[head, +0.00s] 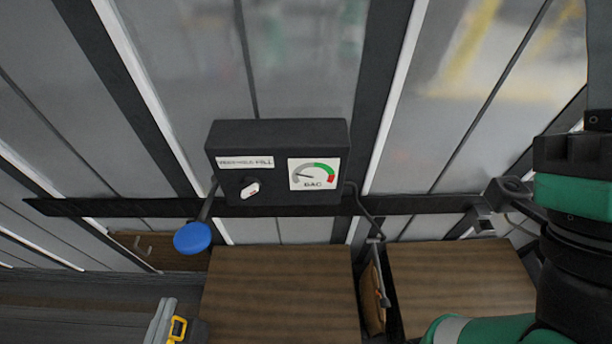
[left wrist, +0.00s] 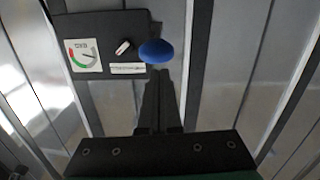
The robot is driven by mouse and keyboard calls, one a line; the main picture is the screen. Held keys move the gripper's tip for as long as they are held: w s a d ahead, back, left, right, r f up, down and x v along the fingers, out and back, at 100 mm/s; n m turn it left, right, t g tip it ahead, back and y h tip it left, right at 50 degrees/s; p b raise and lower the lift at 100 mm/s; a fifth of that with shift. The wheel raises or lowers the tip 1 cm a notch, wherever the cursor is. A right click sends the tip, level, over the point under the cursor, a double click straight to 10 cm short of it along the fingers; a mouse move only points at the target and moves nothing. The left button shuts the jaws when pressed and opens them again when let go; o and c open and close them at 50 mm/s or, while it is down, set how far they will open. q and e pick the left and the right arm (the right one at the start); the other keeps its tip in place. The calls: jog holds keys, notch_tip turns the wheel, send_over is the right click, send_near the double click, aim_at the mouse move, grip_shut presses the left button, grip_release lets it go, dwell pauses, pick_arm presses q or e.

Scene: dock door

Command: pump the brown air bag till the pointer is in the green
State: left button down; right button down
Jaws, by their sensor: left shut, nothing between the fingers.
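The brown air bag (head: 372,298) hangs thin and flat in the gap between two wooden-looking crates in the head view. A dark control box (head: 230,135) carries a gauge (head: 313,173), which also shows upside down in the left wrist view (left wrist: 83,56). Its pointer lies left, in the grey part, outside the green. A blue knob (head: 192,238) sits on a lever at the box's lower left. In the left wrist view my left gripper (left wrist: 160,75) is shut and empty, its tips pointing towards the blue knob (left wrist: 156,51). Contact is unclear. My right gripper is outside both views.
A small white switch (head: 251,188) is on the box face. Brown crates (head: 280,290) and (head: 460,285) stand below a dark rail (head: 120,207). A grey bracket (head: 482,218) is on the rail's right. A grey object with a yellow part (head: 177,329) is at the bottom left.

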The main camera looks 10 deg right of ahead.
pick_arm(q)
jog(key=w+d+r+p, duration=0.1)
jog(key=w+r+p, duration=0.4)
jog(key=r, duration=0.1)
jog(key=shift+r+y+p, duration=0.25)
jog(key=shift+y+p, duration=0.05)
jog(key=shift+w, duration=0.1)
